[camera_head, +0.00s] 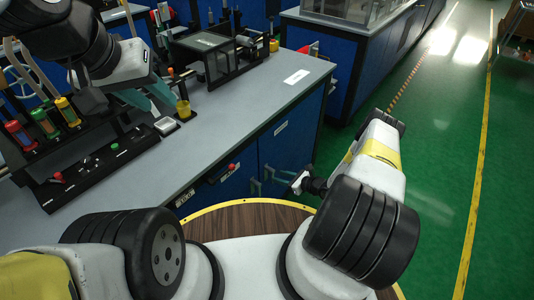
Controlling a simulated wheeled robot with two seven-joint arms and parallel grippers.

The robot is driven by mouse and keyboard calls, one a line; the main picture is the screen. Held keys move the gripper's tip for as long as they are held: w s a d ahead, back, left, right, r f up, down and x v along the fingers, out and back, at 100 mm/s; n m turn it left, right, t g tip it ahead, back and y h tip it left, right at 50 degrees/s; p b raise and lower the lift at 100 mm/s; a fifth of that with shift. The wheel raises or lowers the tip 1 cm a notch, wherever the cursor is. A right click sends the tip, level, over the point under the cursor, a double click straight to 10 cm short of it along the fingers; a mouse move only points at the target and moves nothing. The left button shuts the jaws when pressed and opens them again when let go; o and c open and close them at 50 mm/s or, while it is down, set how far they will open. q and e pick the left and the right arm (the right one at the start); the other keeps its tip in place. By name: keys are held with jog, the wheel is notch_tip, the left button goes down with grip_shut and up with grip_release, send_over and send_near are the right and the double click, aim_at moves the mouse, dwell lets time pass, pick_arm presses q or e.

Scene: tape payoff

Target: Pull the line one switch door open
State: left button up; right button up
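Blue cabinet doors (291,143) form the front of the grey bench, and the visible ones look closed. A red knob (231,168) sits on a dark panel (213,182) below the bench edge. I cannot tell for sure which part is the line one switch door. My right gripper (268,181) is low in front of the blue doors, its pale fingers apart and apparently empty. Whether it touches a door is not clear.
A black rack (95,160) with red, green and yellow cylinders stands on the bench (232,105) at the left. A yellow cup (184,109) and a black fixture (215,60) are nearby. Green floor (440,190) is open at the right.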

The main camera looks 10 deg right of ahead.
aim_at(273, 175)
jog(key=x, duration=0.5)
jog(key=shift+w+a, duration=0.15)
grip_shut()
dwell(1.3)
